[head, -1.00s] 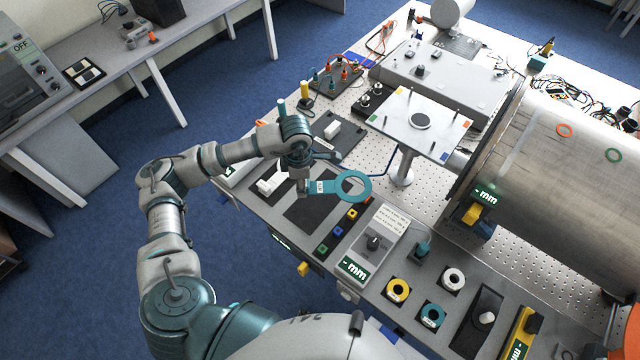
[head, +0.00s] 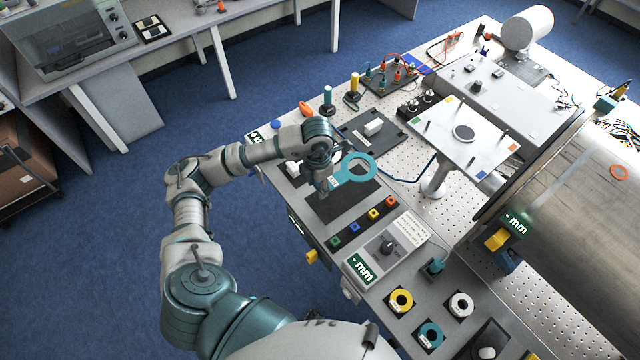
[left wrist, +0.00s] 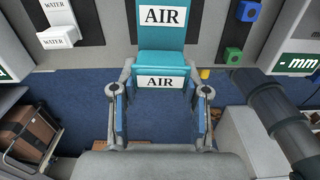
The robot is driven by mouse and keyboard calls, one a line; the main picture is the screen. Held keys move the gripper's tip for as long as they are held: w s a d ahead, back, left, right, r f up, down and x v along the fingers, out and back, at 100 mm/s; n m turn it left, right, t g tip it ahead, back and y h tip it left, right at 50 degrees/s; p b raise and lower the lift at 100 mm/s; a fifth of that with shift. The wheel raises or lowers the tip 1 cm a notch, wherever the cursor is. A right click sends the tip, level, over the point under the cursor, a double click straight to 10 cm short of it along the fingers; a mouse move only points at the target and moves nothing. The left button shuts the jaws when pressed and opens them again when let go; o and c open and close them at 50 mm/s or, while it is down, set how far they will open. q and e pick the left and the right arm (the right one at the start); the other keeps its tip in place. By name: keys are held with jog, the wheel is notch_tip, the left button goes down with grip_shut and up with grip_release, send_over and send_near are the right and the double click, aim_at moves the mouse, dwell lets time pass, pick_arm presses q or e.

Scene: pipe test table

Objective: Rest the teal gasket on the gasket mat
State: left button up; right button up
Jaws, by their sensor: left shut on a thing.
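The teal gasket is a flat ring (head: 372,158) with a tab labelled AIR. My left gripper (head: 328,184) is shut on this tab, and the ring sticks out to the right of it. In the left wrist view, the teal tab (left wrist: 160,62) shows between the two fingers of my left gripper (left wrist: 161,112). A dark flat mat (head: 340,208), which seems to be the gasket mat, lies on the console below the gripper and ring. The gasket looks held above it; the height of the gap is hard to tell. My right gripper is not in view.
White WATER-labelled parts (left wrist: 55,28) stand left of the mat. A row of coloured buttons (head: 354,228) lies on its near right side. A raised white plate (head: 465,132) stands to the right.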

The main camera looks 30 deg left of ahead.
aim_at(317, 189)
pick_arm(q)
jog(key=f+b, duration=0.2)
jog(key=f, duration=0.1)
jog(key=shift+a, duration=0.2)
jog(key=f+b, duration=0.3)
jog(key=shift+d+f, duration=0.1)
jog(key=shift+d, duration=0.15)
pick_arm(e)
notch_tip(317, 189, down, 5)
pick_arm(q)
jog(key=shift+f, duration=0.2)
jog(key=shift+a+f+b, duration=0.1)
jog(key=shift+f+b, duration=0.4)
jog(key=shift+b, duration=0.05)
jog(key=shift+a+f+b, duration=0.1)
jog(key=shift+f+b, duration=0.2)
jog(key=shift+f, duration=0.3)
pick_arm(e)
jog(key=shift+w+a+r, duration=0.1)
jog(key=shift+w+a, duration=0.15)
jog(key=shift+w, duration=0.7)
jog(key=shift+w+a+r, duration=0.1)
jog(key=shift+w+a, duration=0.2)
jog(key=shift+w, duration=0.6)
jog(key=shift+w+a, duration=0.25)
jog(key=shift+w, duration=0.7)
